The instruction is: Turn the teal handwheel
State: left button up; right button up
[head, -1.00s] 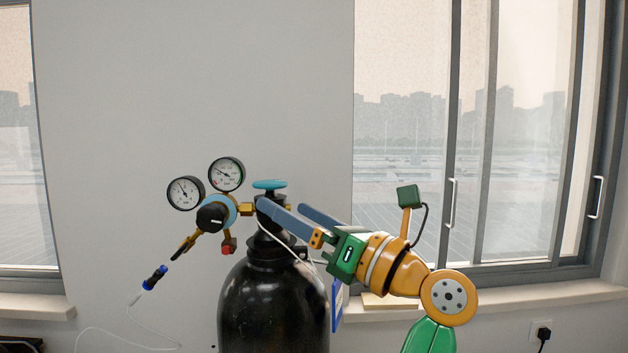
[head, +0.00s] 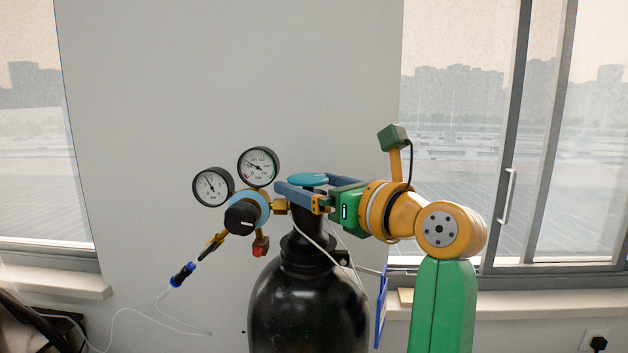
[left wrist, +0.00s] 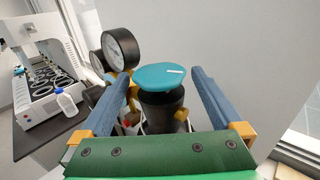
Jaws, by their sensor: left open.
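The teal handwheel (head: 308,179) sits on top of the black gas cylinder (head: 308,310), at the valve. It also shows in the left wrist view (left wrist: 158,77), round and flat with a small white mark. My left gripper (head: 291,185) reaches in from the right and is open. In the left wrist view its two blue fingers (left wrist: 160,82) stand on either side of the handwheel, with a visible gap on the right. Whether the left finger touches the wheel I cannot tell. My right gripper is not in view.
Two pressure gauges (head: 258,166) and a black regulator knob (head: 243,216) are left of the valve. In the left wrist view, a white machine (left wrist: 45,85) and a bottle (left wrist: 66,102) stand on a dark bench at left.

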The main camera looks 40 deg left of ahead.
pick_arm(q)
jog(key=shift+d, duration=0.15)
jog(key=c, duration=0.4)
jog(key=shift+r, duration=0.1)
jog(key=c, duration=0.8)
jog(key=shift+s+f+t+b, duration=0.1)
jog(key=shift+f+t+b, duration=0.15)
jog(key=shift+b, duration=0.4)
jog(key=m+t+b, duration=0.1)
jog(key=t, duration=0.1)
jog(key=m+t+h+b, duration=0.1)
jog(key=b, duration=0.1)
jog(key=m+t+h+b, duration=0.1)
jog(key=m+t+b, duration=0.1)
jog(key=shift+s+t, duration=0.3)
jog(key=shift+t, duration=0.05)
jog(key=m+t+h+b, duration=0.2)
jog(key=shift+s+r+t, duration=0.1)
jog(key=shift+t, duration=0.3)
jog(key=shift+s+a+r+m+t+h+b, duration=0.15)
jog(key=shift+m+t+h+b, duration=0.3)
jog(key=shift+m+t+h, duration=0.25)
jog(key=shift+w+a+f+m+t+h+b, duration=0.15)
jog(key=shift+m+t+h+b, duration=0.3)
jog(key=shift+m+t+h, duration=0.25)
jog(key=shift+s+r+m+h, duration=0.1)
jog(key=shift+r+m+h, duration=0.05)
jog(key=shift+m+h, duration=0.15)
jog(key=o, duration=1.2)
